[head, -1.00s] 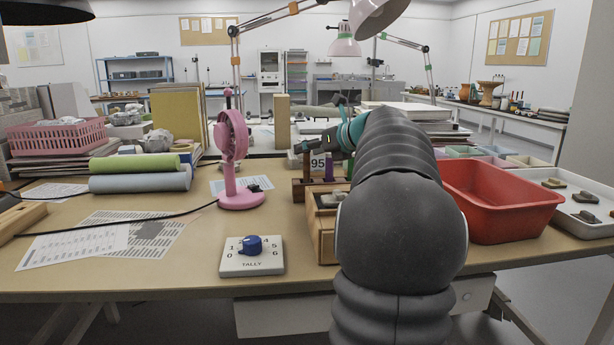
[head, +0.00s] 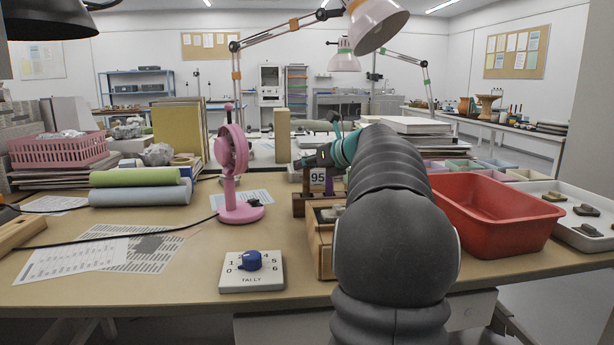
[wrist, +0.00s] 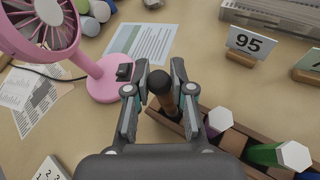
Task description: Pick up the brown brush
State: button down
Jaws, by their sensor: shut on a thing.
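The brown brush (wrist: 165,98) shows in the wrist view as a brown handle with a dark rounded top. My gripper (wrist: 154,100) is shut on it, one finger on each side of the handle. The brush's lower end is hidden, and it stands over the left end of a brown wooden rack (wrist: 190,131). I cannot tell whether it is still in its slot. In the head view my gripper (head: 306,160) is small and partly hidden by my arm, above the rack beside the 95 sign.
A purple-bodied marker (wrist: 218,121) and a green one (wrist: 275,154) stand in the rack close right of the brush. A pink fan (head: 234,170) stands to the left. A red bin (head: 495,215) is on the right, and a tally dial (head: 252,272) sits in front.

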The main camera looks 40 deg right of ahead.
jog(key=shift+r, duration=0.5)
notch_tip(320, 180, up, 4)
jog(key=shift+f+p, duration=0.25)
jog(key=shift+p, duration=0.55)
jog(key=w+d+r+p, duration=0.2)
jog(key=d+r+p, duration=0.3)
jog(key=d, duration=0.6)
jog(key=shift+w+d+r, duration=0.25)
jog(key=shift+r, duration=0.5)
